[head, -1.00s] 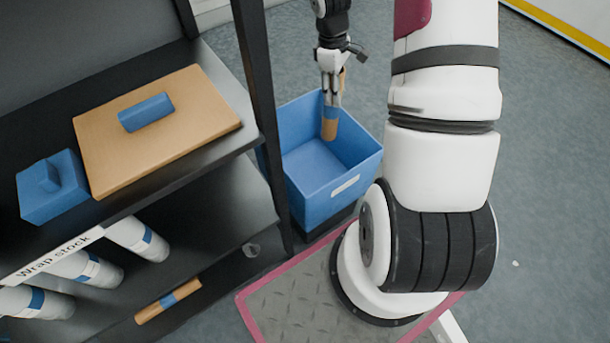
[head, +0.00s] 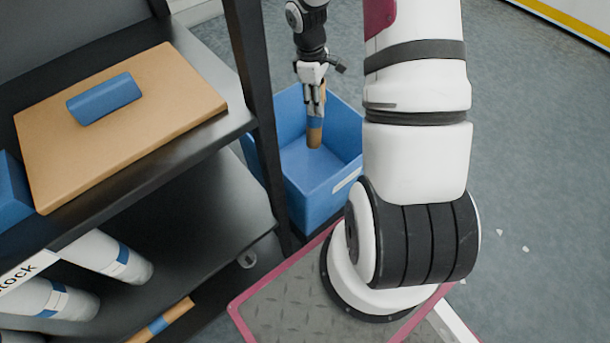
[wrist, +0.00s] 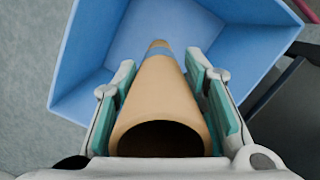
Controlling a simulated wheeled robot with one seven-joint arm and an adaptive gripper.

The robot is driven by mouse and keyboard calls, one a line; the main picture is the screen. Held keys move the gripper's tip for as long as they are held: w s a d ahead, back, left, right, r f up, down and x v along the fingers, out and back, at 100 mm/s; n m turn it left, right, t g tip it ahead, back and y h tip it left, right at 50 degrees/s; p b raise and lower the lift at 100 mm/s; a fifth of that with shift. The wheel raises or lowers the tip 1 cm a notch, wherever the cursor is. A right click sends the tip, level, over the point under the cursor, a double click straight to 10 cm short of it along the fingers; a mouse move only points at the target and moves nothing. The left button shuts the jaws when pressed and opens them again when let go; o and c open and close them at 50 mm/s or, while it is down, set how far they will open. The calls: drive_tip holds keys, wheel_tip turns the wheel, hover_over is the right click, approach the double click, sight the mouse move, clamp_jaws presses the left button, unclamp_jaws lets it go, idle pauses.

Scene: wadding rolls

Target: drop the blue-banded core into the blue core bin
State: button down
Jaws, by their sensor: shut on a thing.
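The blue-banded core (head: 315,134) is a brown cardboard tube with a blue band. My gripper (head: 314,112) is shut on it and holds it upright over the blue core bin (head: 318,197), with its lower end inside the bin's outline. In the wrist view the core (wrist: 163,105) lies between both finger pads of my gripper (wrist: 162,92), its open near end towards the camera. The bin (wrist: 122,45) fills the view behind the core. The gap between the core's lower end and the bin floor cannot be judged exactly.
A dark shelf rack (head: 200,170) stands close left of the bin, its post (head: 252,90) beside it. The shelf carries a brown board (head: 150,125) with a blue roll (head: 104,98). White rolls (head: 108,256) and another blue-banded core (head: 165,322) lie lower down.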

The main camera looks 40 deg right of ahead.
wheel_tip(320, 180, down, 4)
drive_tip(key=b, duration=0.3)
drive_tip(key=shift+r, duration=0.1)
drive_tip(key=c, duration=0.9)
unclamp_jaws()
drive_tip(key=r, duration=0.4)
drive_tip(key=w+r, duration=0.1)
drive_tip(key=r, duration=0.3)
drive_tip(key=a+r, duration=0.1)
drive_tip(key=r, duration=0.3)
drive_tip(key=shift+w, duration=0.3)
drive_tip(key=shift+f, duration=0.1)
